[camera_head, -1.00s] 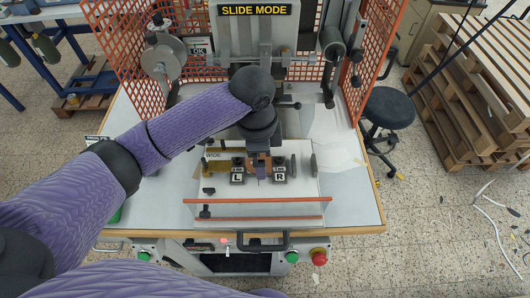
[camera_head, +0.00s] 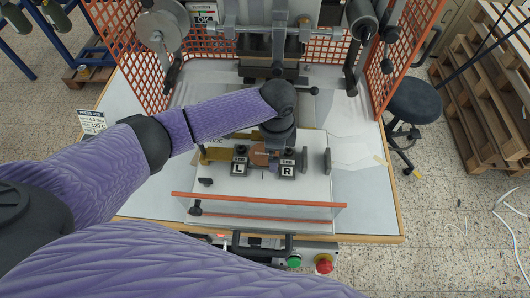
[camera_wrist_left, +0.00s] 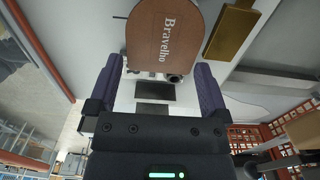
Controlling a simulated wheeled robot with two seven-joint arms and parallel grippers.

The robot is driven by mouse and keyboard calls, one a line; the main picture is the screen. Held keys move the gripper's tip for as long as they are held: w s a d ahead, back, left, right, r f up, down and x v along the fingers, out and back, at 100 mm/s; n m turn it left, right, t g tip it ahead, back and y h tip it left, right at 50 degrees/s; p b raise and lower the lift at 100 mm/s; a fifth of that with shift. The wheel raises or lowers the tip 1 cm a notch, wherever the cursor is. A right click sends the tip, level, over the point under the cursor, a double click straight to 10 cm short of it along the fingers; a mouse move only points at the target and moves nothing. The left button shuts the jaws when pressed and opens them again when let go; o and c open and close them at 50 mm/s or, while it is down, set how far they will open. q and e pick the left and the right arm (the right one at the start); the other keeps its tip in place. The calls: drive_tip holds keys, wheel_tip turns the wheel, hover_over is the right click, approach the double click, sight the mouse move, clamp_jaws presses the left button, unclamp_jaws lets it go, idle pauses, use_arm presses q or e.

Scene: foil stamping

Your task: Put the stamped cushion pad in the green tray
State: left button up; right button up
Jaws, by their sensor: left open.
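The stamped cushion pad (camera_head: 260,157) is a brown piece lying between the dark L and R blocks on the white plate. The green tray is not visible now. My right gripper is not in view.
The L block (camera_head: 239,168) and R block (camera_head: 287,170) flank the pad closely. A clear guard with an orange top bar (camera_head: 258,200) stands in front. The press and orange mesh (camera_head: 405,55) rise behind. The table's right side (camera_head: 360,185) is mostly clear.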

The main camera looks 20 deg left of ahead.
use_arm(q)
drive_tip(key=shift+f, duration=0.2)
idle(0.5)
drive_tip(key=c, duration=1)
